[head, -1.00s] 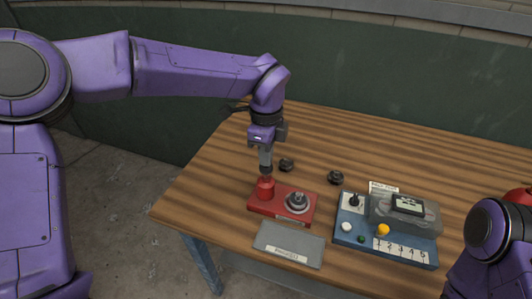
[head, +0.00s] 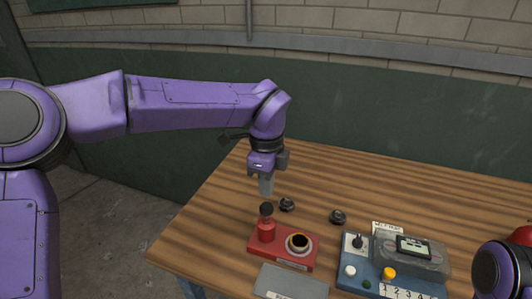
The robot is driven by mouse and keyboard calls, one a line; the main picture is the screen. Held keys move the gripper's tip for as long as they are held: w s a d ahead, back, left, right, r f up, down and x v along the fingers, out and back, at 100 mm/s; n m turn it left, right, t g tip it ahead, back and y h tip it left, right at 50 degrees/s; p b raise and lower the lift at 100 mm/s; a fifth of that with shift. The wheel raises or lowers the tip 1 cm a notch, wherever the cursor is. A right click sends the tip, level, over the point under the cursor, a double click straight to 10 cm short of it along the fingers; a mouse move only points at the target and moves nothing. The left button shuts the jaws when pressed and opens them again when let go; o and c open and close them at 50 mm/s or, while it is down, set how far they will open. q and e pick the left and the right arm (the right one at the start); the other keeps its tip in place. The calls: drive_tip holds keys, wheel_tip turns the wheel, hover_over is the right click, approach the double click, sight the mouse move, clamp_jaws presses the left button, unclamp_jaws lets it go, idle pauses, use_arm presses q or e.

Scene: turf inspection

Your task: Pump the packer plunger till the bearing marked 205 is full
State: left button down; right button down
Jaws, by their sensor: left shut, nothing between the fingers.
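The red packer (head: 282,260) sits near the front of the table. Its plunger (head: 266,210) stands up at the left end, with a dark round knob on top. A round seat (head: 298,243) on the packer's right shows a pale ring with a dark centre; I cannot read any 205 mark there. My left gripper (head: 266,192) points down, shut and empty, just above the plunger knob. Two small dark round parts (head: 287,204) and (head: 338,217) lie behind the packer; their markings are too small to read. My right gripper is out of view.
A blue panel (head: 354,282) with a display (head: 413,247), a yellow knob (head: 389,273), a white button (head: 350,271) and a numbered strip stands to the right. A grey labelled plate (head: 288,281) lies in front. A red object (head: 522,236) shows at the right edge. The back of the table is clear.

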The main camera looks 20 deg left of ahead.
sight(266, 205)
use_arm(q)
wheel_tip(266, 205, up, 9)
drive_tip(key=shift+f+b, duration=0.15)
drive_tip(key=shift+b, duration=0.2)
